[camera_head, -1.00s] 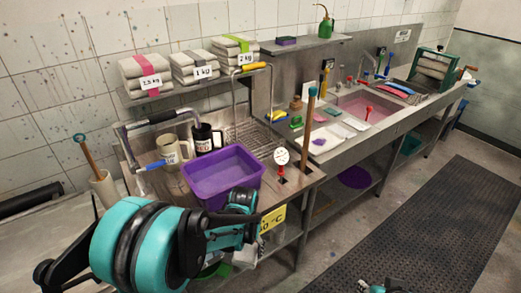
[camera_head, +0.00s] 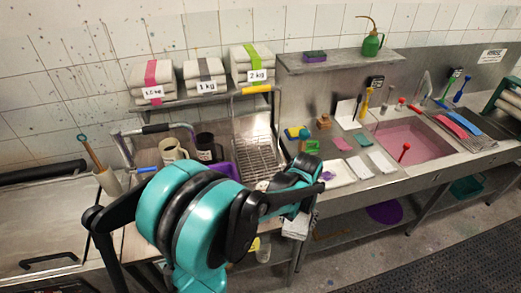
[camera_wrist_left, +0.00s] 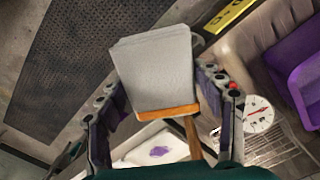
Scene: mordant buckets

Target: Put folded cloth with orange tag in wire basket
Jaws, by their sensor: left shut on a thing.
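The folded cloth is pale grey with an orange tag along one edge (camera_wrist_left: 160,75) in the left wrist view. It sits between the fingers of my left gripper (camera_wrist_left: 163,110), which is shut on it. In the head view my left gripper (camera_head: 305,185) is in front of the counter, and a pale part of the cloth (camera_head: 296,226) hangs below it. The wire basket (camera_head: 259,150), with a yellow handle, stands on the counter left of and behind the gripper. My arm and gripper hide part of the counter in front of it. My right gripper is out of view.
A purple tub (camera_head: 226,169) stands left of the basket, partly hidden; it also shows in the left wrist view (camera_wrist_left: 302,75). A round dial (camera_wrist_left: 258,115) and a wooden stick (camera_wrist_left: 193,138) are close to the gripper. Floor is open at lower right.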

